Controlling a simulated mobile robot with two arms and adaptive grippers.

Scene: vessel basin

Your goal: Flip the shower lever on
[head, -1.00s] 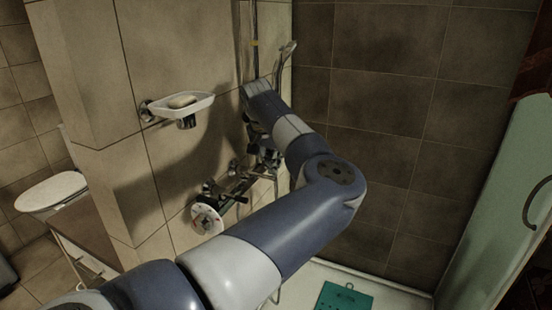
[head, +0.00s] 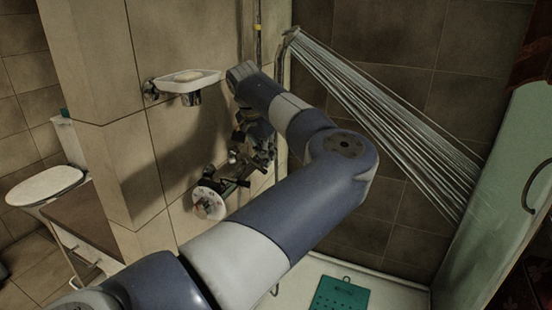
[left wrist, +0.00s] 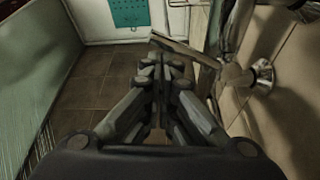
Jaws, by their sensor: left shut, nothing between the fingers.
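The shower mixer (head: 232,178) is a chrome fitting on the tiled wall, with a round white dial (head: 208,203) at its near end. In the left wrist view, a flat lever-like bar (left wrist: 186,48) lies just beyond my fingertips, beside a chrome wall fitting (left wrist: 240,76). My left gripper (left wrist: 160,64) is shut and empty, very close to the bar; I cannot tell if they touch. In the head view the gripper (head: 262,156) is at the mixer and partly hides it. Water (head: 380,115) sprays from the shower head (head: 290,36). My right gripper is not in view.
A soap dish (head: 185,82) juts from the wall above the mixer. A teal mat (head: 340,298) lies on the white shower tray (head: 300,275). A pale green panel (head: 505,170) stands at the right. A toilet (head: 45,186) is at the left.

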